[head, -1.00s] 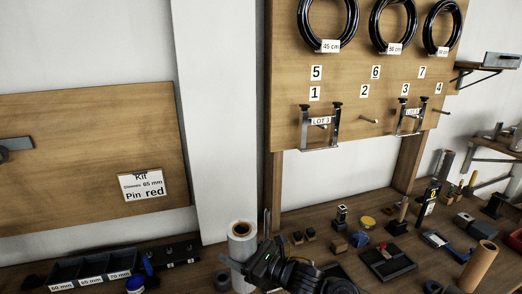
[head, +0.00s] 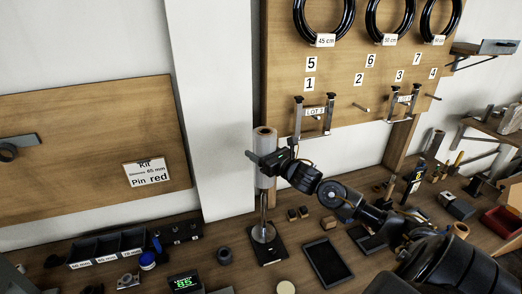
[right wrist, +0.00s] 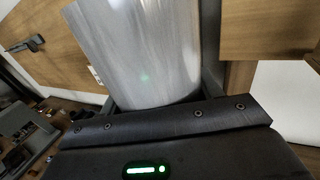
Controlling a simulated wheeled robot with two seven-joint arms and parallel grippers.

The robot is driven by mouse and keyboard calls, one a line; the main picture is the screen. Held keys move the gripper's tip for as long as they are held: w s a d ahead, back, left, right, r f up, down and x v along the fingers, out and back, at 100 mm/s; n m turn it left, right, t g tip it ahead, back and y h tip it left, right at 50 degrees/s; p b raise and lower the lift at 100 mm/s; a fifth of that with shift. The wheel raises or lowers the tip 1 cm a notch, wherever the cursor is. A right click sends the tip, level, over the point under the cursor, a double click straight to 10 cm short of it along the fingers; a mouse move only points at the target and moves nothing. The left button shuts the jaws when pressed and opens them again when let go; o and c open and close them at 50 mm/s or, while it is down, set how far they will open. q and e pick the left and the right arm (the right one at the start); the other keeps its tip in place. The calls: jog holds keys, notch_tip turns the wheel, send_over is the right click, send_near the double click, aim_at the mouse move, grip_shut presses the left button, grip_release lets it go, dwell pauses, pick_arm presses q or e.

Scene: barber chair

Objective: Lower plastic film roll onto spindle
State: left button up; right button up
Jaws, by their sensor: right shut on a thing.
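The plastic film roll (head: 265,142) is a pale, shiny upright cylinder. My right gripper (head: 268,162) is shut around it from the right, at about mid-height. In the right wrist view the film roll (right wrist: 140,50) fills the space between the fingers. The spindle (head: 263,212) is a thin upright metal rod on a round disc and dark square base (head: 268,252), directly below the roll in the head view. The rod's upper end meets the roll's lower edge in the picture; I cannot tell whether its tip is inside the core. My left gripper is out of view.
A dark sectioned bin (head: 105,248) and a green-lit display (head: 184,283) stand to the left. A dark tray (head: 327,262) and small wooden blocks (head: 298,213) lie right of the spindle base. The pegboard (head: 350,90) with black hoses rises behind.

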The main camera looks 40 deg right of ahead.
notch_tip(320, 180, down, 28)
jog(key=b, duration=1.9)
jog(key=shift+r+b, duration=0.15)
jog(key=shift+b, duration=0.2)
dwell(0.7)
dwell(0.5)
